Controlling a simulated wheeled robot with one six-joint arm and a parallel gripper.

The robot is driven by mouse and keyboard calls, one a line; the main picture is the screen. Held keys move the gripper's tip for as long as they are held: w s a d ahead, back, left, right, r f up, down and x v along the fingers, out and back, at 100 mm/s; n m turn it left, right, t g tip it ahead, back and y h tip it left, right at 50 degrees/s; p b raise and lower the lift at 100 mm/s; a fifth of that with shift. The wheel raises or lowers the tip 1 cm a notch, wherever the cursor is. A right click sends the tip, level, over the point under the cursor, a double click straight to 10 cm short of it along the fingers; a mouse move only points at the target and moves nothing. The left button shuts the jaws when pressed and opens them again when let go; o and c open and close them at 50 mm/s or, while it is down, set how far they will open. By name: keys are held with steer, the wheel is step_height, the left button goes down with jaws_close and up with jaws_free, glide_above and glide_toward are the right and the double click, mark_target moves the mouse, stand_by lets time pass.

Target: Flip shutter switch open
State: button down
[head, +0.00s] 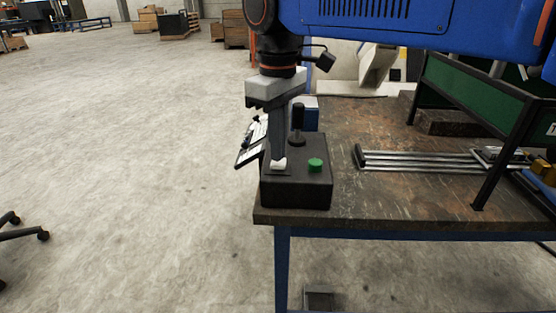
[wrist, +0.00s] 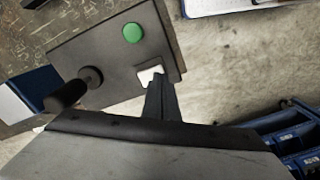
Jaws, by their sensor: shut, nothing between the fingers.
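A dark control box (head: 297,192) stands at the left front corner of the workbench. On its top are a white switch (head: 279,163), a green button (head: 315,165) and a black joystick (head: 298,125). My gripper (head: 279,155) is shut and empty, pointing down with its fingertips at the white switch. In the wrist view, my gripper (wrist: 155,78) covers part of the white switch (wrist: 150,75). The fingertips look to be touching or just above it; I cannot tell which. The green button (wrist: 133,33) and the joystick (wrist: 75,92) are clear of the fingers.
The bench top (head: 370,195) is bare right of the box, up to several metal rods (head: 420,160). A green-panelled frame (head: 475,90) stands farther right. A keyboard-like panel (head: 251,145) juts out at the bench's left edge. Open floor lies left.

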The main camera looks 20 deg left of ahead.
mark_target(278, 164)
steer(key=shift+f, duration=0.9)
stand_by(0.6)
steer(key=shift+r, duration=3.55)
steer(key=w+d+f+m+t+y, duration=0.1)
steer(key=d+f+m, duration=0.2)
steer(key=d, duration=0.9)
steer(key=d+f+m+t, duration=0.1)
steer(key=d+f+m, duration=0.3)
steer(key=d, duration=0.9)
steer(key=s+d+f+m+t, duration=0.1)
steer(key=s+d+f+m, duration=0.2)
steer(key=s+d+f, duration=0.2)
steer(key=s+d+f+m+t+h, duration=0.1)
steer(key=s+d+f+m, duration=0.3)
steer(key=d+f, duration=0.7)
steer(key=shift+s+d+f+t, duration=0.2)
steer(key=shift+s+d+t, duration=0.2)
steer(key=shift+s+d, duration=0.75)
